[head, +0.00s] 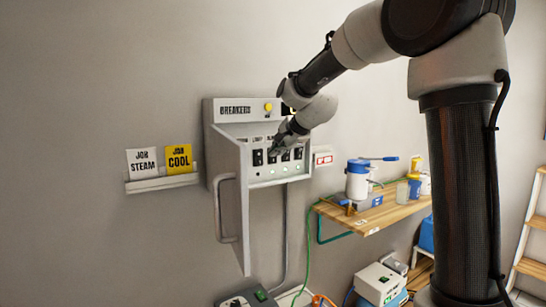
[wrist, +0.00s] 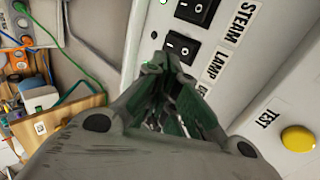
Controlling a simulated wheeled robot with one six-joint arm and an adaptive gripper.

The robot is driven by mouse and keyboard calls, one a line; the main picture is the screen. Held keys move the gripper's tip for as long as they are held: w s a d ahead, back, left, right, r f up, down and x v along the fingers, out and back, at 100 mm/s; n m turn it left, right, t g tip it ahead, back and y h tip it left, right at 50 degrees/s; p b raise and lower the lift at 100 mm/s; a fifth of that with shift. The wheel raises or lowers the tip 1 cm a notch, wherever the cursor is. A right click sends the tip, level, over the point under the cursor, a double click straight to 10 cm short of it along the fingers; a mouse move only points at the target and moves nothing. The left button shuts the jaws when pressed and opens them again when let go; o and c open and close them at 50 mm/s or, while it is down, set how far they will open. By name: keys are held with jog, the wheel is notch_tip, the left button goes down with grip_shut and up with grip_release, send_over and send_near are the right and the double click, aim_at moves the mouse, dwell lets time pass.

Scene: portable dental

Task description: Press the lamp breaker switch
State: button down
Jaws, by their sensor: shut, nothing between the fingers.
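The breaker box (head: 227,130) is a pale wall unit with its cover hanging open and a row of black rocker switches. In the wrist view the lamp switch (wrist: 180,47) is a black rocker beside the word LAMP (wrist: 210,67). My gripper (wrist: 166,63) is shut and empty, its fingertips at the near edge of the lamp switch. I cannot tell whether they touch it. In the head view my gripper (head: 277,149) is in front of the switch row and hides part of it.
The steam switch (wrist: 198,10) is next to the lamp switch. A yellow TEST button (wrist: 298,138) is on the box. Two job cards (head: 160,161) stand on a ledge at left. A wooden shelf (head: 375,216) with bottles and equipment is at right.

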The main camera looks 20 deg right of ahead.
jog(key=v, duration=0.5)
jog(key=shift+s+d+r, duration=0.1)
jog(key=shift+s+r, duration=0.1)
jog(key=shift+s, duration=0.15)
